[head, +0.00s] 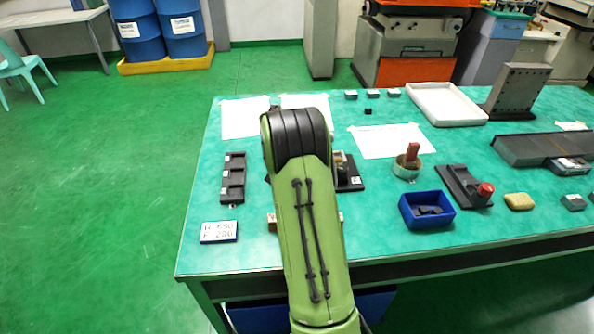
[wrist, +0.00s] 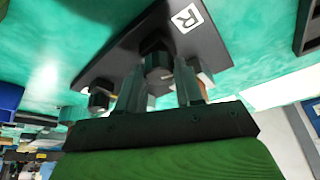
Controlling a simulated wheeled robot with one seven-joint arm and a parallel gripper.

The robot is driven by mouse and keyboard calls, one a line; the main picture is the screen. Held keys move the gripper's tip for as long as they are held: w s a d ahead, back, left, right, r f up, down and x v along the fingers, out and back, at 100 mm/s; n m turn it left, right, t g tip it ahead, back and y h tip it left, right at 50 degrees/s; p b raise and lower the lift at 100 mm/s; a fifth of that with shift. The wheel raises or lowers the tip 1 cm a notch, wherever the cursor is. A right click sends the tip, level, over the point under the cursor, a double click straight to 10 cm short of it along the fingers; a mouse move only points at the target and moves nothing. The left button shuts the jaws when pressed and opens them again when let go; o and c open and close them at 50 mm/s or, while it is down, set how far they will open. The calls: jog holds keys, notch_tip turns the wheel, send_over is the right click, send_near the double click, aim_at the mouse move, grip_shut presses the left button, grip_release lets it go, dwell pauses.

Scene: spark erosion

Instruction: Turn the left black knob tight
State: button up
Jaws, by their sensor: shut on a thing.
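A black fixture plate with a white label marked R (wrist: 187,17) shows in the wrist view. My gripper (wrist: 160,88) is over this plate, its two fingers closed on either side of a dark knob (wrist: 158,62). The fingers hide part of that knob. Another small dark knob (wrist: 98,98) stands to the left of the fingers in the wrist view, apart from them. In the head view my green arm hides my gripper and most of the fixture; only the right end of its black plate (head: 354,184) shows. How tight the knob is cannot be seen.
The fixture stands on a green table (head: 255,255).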

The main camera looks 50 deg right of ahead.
jog(key=o, duration=1)
jog(key=shift+o, duration=0.2)
jog(key=p+v, duration=0.3)
jog(key=v, duration=1.2)
jog(key=shift+a+r, duration=0.15)
jog(key=shift+r, duration=0.15)
